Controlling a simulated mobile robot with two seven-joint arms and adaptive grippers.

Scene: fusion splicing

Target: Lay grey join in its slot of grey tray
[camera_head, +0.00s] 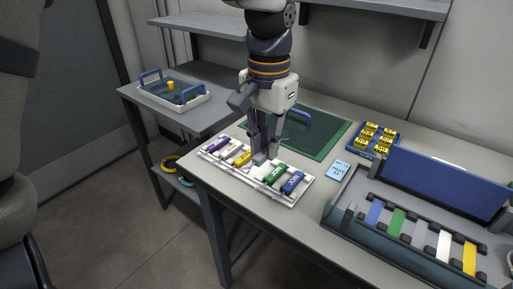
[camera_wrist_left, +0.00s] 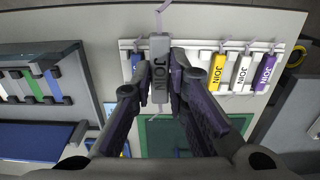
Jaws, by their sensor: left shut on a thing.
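The grey join (camera_wrist_left: 160,68) is upright in the wrist view between the fingertips of my left gripper (camera_wrist_left: 160,85), which is shut on it. In the head view my left gripper (camera_head: 262,158) points down over the middle of the pale grey tray (camera_head: 251,186); the fingers mostly hide the grey join there. The tray holds a purple join (camera_head: 220,145), a white join, a yellow join (camera_head: 242,158), a green join (camera_head: 274,173) and a blue join (camera_head: 292,183). The grey join is between the yellow and green ones; whether it touches the tray floor I cannot tell. My right gripper is not in view.
A green mat (camera_head: 325,133) lies behind the tray. A blue note (camera_head: 337,171), a blue rack of yellow blocks (camera_head: 372,141) and an open case with a blue lid (camera_head: 440,183) stand to the right. A blue-handled tray (camera_head: 173,94) is on the left bench.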

